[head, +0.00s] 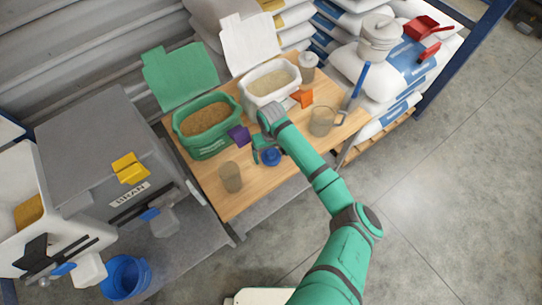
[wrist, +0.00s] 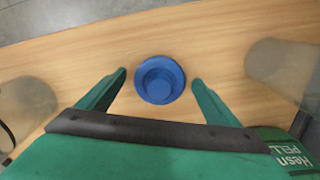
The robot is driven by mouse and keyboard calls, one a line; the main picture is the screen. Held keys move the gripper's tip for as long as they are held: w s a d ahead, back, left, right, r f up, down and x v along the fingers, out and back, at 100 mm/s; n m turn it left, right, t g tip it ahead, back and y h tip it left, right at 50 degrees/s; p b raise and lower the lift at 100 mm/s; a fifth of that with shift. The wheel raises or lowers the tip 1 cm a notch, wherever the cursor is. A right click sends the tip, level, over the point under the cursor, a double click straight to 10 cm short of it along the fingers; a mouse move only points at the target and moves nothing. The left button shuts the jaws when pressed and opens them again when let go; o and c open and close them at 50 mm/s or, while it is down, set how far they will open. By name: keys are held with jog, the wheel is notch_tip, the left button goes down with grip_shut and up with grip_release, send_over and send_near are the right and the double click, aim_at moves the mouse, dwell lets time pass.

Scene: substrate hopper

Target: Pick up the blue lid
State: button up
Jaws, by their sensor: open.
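The blue lid (head: 271,157) lies on the wooden table in the head view, partly beside my gripper. In the wrist view the blue lid (wrist: 160,79) is round with a raised centre and lies flat on the wood. My gripper (wrist: 159,78) is open, with one green finger on each side of the lid and wood showing between lid and fingers. In the head view my gripper (head: 265,157) is over the table at the lid. I cannot tell the exact height of the fingertips above the wood.
On the wooden table (head: 234,206) stand a clear cup (head: 231,177), a clear jug (head: 321,121), a green tub (head: 207,121) of pellets and a white tub (head: 270,82). A purple scoop (head: 239,135) and an orange scoop (head: 302,98) are near the tubs.

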jog(key=c, duration=1.1)
jog(key=shift+r, duration=0.1)
